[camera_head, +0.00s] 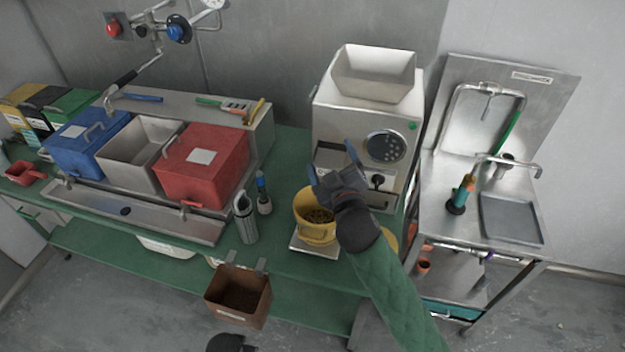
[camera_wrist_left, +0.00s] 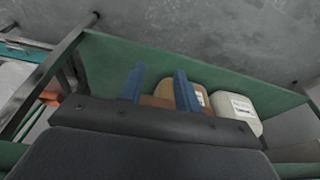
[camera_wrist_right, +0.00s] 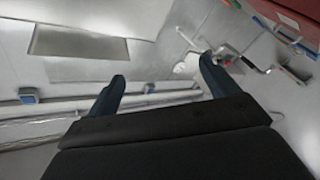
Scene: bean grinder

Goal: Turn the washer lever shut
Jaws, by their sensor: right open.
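The steel washing station (camera_head: 480,180) stands at the right in the head view. A curved spout (camera_head: 485,88) rises over it, with a green hose. A teal and orange handle (camera_head: 465,190) stands upright at its left, and a bent metal piece (camera_head: 515,163) reaches right above the grey tray. I cannot tell which part is the lever. My right gripper (camera_head: 335,163) is open and empty in front of the grinder, left of the station; its fingers also show in the right wrist view (camera_wrist_right: 160,70). My left gripper (camera_wrist_left: 158,78) has its fingers apart, below the green bench.
The grinder (camera_head: 350,110) stands between the bench bins and the station. A yellow cup (camera_head: 312,232) of beans sits on a scale close to my right gripper. A brown box (camera_head: 238,297) hangs at the bench's front edge. Blue (camera_head: 85,145) and red (camera_head: 205,170) bins stand left.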

